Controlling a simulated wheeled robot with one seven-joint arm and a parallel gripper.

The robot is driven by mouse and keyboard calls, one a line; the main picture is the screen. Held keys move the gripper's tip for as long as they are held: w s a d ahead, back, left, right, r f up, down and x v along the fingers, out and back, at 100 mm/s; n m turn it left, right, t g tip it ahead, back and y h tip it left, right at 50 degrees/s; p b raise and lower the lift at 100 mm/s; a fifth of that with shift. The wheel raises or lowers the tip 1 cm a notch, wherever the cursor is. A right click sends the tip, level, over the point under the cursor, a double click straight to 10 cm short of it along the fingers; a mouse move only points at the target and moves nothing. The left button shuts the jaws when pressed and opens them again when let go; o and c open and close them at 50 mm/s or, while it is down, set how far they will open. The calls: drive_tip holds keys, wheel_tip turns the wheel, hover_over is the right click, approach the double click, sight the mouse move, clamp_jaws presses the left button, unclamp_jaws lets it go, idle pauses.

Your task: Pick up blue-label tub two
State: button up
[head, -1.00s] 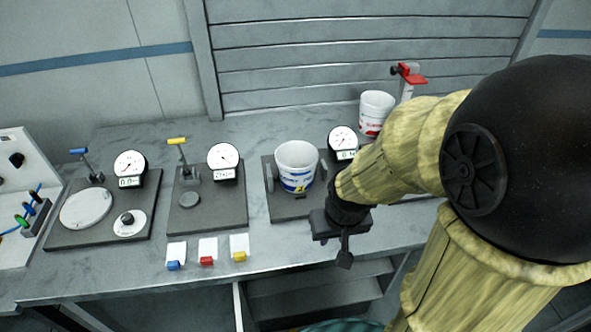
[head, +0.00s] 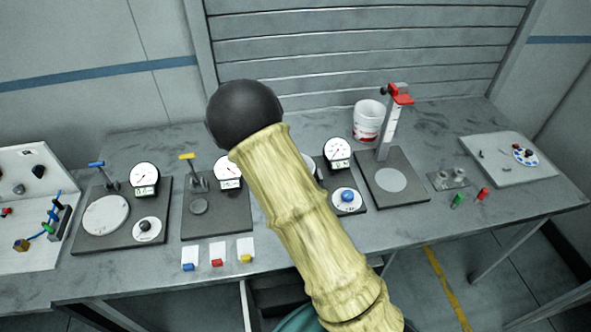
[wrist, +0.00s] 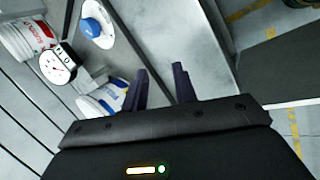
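The blue-label tub (wrist: 106,98) is white with a blue band. In the wrist view it lies just left of my gripper's left finger and is partly hidden by it. In the head view my arm covers nearly all of it; only a pale sliver shows beside the arm. My gripper (wrist: 163,84) is open, with two dark fingers apart and nothing between them. It is hidden in the head view. I cannot tell whether the finger touches the tub.
A red-label tub (head: 369,120) stands at the back, near a red-topped post (head: 391,125). A dial gauge (head: 337,153) and a blue knob (head: 347,196) are close by. Blue, red and yellow tags (head: 217,254) lie along the front edge. The bench right of the post has some free room.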

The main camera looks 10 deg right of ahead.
drive_tip(key=w+r+n+t+p, duration=0.4)
drive_tip(key=r+n+t+p, duration=0.4)
drive_tip(key=n, duration=1.1)
wheel_tip(320, 180, up, 2)
drive_tip(key=shift+w+a+p, duration=0.15)
drive_tip(key=shift+w+p, duration=0.05)
drive_tip(key=shift+p, duration=0.8)
drive_tip(key=shift+f, duration=0.1)
drive_tip(key=b+x, duration=1.2)
drive_tip(key=shift+w, duration=0.15)
